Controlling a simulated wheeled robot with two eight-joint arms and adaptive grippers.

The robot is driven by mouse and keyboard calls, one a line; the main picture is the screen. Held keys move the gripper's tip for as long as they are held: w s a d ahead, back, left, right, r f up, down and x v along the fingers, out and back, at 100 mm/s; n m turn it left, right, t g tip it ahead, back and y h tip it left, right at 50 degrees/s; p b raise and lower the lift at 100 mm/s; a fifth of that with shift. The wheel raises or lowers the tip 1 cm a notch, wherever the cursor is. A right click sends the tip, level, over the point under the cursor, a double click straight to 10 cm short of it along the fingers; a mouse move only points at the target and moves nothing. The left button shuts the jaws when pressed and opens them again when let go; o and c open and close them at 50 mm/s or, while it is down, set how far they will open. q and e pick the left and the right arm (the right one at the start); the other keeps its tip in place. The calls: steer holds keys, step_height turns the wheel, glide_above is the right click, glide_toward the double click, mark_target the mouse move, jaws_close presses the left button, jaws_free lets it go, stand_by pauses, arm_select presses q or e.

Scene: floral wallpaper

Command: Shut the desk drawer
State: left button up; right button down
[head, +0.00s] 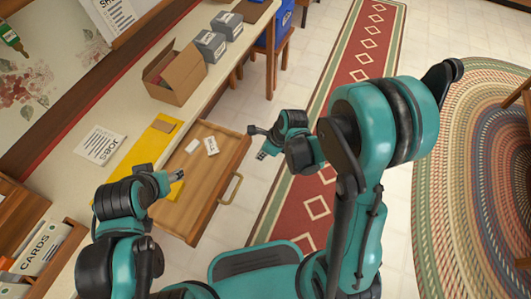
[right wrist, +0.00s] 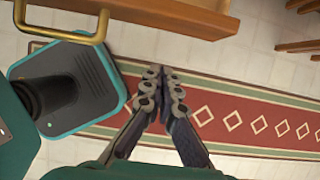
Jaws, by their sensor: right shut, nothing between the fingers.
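The desk drawer (head: 213,169) is pulled out from under the desk, with a brass handle (head: 231,188) on its front. Two small white labels or cards lie inside it. In the right wrist view the drawer front (right wrist: 170,14) and its brass handle (right wrist: 72,30) show along the top edge. My right gripper (head: 262,155) is to the right of the drawer front, apart from it. In the right wrist view its fingers (right wrist: 162,72) are together and empty. My left gripper (head: 177,175) is over the drawer's left part; its jaw state is unclear.
The desk top (head: 143,114) holds an open cardboard box (head: 176,77), grey boxes (head: 210,45), a yellow folder (head: 137,160) and a JOBS paper (head: 100,145). A red runner rug (head: 345,85) lies on the floor right of the drawer. A braided rug (head: 465,170) lies further right.

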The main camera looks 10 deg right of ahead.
steer(key=shift+w+a+f+b, duration=0.35)
steer(key=shift+w+a+f, duration=0.15)
steer(key=shift+a, duration=0.2)
steer(key=shift+w+a+f+b, duration=0.3)
steer(key=shift+w+a+f, duration=0.15)
steer(key=shift+a, duration=0.2)
steer(key=shift+w+a+f+b, duration=0.4)
steer(key=shift+w+a, duration=0.15)
steer(key=shift+a, duration=0.15)
steer(key=shift+w, duration=0.1)
